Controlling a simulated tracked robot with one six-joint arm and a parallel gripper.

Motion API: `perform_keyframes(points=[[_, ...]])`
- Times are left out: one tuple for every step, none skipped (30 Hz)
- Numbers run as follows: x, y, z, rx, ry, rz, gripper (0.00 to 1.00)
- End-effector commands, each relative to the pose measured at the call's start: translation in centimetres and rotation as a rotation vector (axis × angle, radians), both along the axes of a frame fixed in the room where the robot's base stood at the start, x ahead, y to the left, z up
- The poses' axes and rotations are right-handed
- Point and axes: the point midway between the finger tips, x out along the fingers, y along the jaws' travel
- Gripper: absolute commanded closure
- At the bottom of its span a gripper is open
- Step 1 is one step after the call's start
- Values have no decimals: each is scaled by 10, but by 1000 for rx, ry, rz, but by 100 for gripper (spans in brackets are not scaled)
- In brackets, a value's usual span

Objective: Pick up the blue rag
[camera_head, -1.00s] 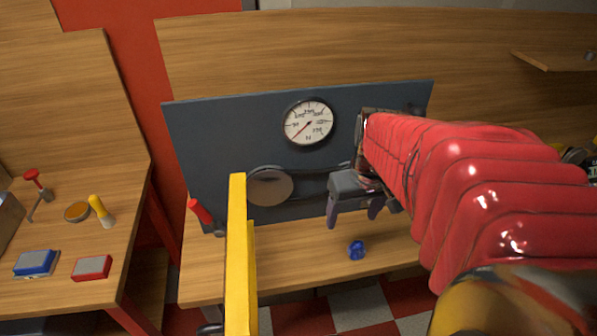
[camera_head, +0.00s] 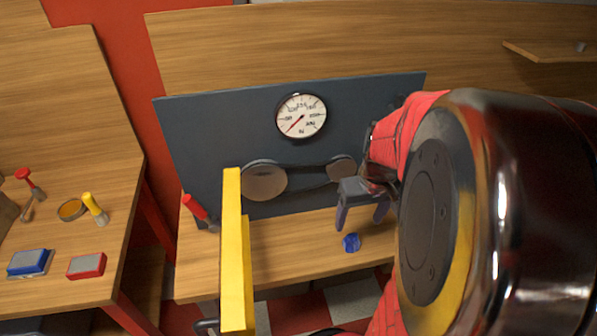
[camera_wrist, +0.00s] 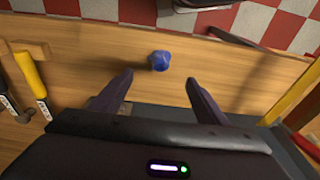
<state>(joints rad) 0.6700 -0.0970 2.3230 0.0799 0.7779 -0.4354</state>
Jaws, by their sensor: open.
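The blue rag (camera_head: 351,242) is a small crumpled lump on the wooden bench, near its front edge. It also shows in the wrist view (camera_wrist: 160,61), beyond my fingertips and roughly centred between them. My gripper (camera_head: 362,222) is open and empty. In the head view its fingers point down just above and behind the rag. In the wrist view the two dark fingers (camera_wrist: 160,78) are spread apart, with clear space between them and no visible contact with the rag.
A dark panel with a gauge (camera_head: 301,116) and a belt-and-pulley pair (camera_head: 263,180) stands behind the bench. A yellow bar (camera_head: 233,255) rises at the front. A red-handled tool (camera_head: 196,208) leans at left. A side table (camera_head: 60,290) holds several tools. Bench around the rag is clear.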

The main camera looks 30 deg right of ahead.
Motion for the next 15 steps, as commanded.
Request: perform_keyframes(points=[[1, 0, -8, 3, 3, 0, 32], [1, 0, -12, 2, 3, 0, 32], [2, 0, -18, 3, 3, 0, 32], [2, 0, -22, 3, 3, 0, 32], [3, -1, -26, 2, 3, 0, 32], [4, -1, -31, 2, 4, 1, 32], [4, -1, -34, 2, 3, 1, 32], [5, -1, -37, 2, 3, 1, 32], [5, -1, -40, 1, 2, 1, 32], [6, -2, -42, 0, 1, 1, 32], [6, -2, -43, 0, 1, 1, 32], [6, -2, -45, 0, 1, 1, 32], [6, -2, -45, 0, 1, 1, 32], [6, -2, -45, 0, 1, 1, 32], [6, -2, -46, 0, 0, 1, 32]])
